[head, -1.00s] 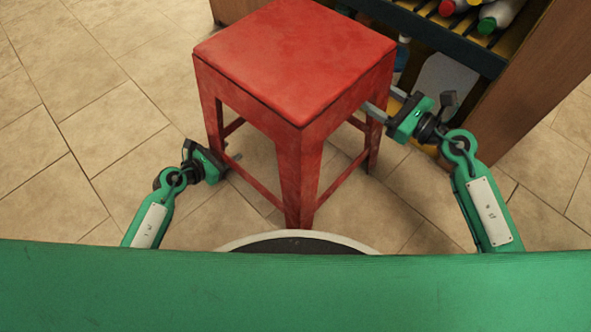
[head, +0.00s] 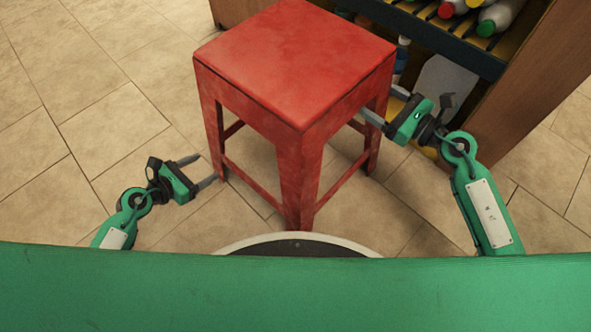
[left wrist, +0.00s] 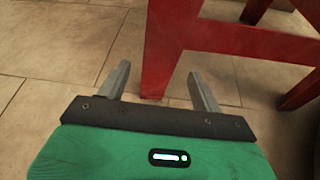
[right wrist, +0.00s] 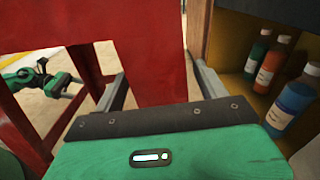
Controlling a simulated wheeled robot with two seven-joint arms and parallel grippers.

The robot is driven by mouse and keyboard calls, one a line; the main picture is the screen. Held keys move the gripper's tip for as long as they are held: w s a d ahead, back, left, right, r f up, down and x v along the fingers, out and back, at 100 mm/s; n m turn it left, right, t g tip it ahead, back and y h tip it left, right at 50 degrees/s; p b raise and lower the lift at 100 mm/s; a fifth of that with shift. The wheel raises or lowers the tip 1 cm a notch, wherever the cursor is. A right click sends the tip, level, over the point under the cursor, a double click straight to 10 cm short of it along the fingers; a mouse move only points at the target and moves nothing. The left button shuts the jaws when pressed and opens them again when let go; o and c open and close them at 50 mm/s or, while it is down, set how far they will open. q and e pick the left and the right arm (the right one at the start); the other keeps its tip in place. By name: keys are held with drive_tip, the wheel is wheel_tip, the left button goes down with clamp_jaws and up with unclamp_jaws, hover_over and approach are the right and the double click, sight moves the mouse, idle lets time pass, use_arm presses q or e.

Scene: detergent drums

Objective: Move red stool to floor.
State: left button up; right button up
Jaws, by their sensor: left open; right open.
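The red stool (head: 297,65) stands upright on the tiled floor (head: 95,120) in front of me. My left gripper (head: 207,172) is open and empty, just left of the stool's left leg in the head view. In the left wrist view that red leg (left wrist: 158,60) shows beyond and between the open fingers (left wrist: 160,82). My right gripper (head: 372,106) is open at the stool's right side, its fingers partly hidden by the stool. In the right wrist view the red stool (right wrist: 152,50) fills the space between the open fingers (right wrist: 160,85); I cannot tell whether they touch it.
A wooden shelf unit (head: 530,85) stands close at the right, with bottles (head: 497,16) on its upper rack. More bottles (right wrist: 291,103) show in the right wrist view, near my right gripper. Open floor lies to the left.

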drive_tip(key=shift+s+d, duration=0.15)
drive_tip(key=shift+d, duration=0.05)
use_arm(q)
drive_tip(key=shift+v, duration=1.1)
use_arm(e)
drive_tip(key=v, duration=1.1)
drive_tip(key=shift+s, duration=0.2)
drive_tip(key=shift+d, duration=0.15)
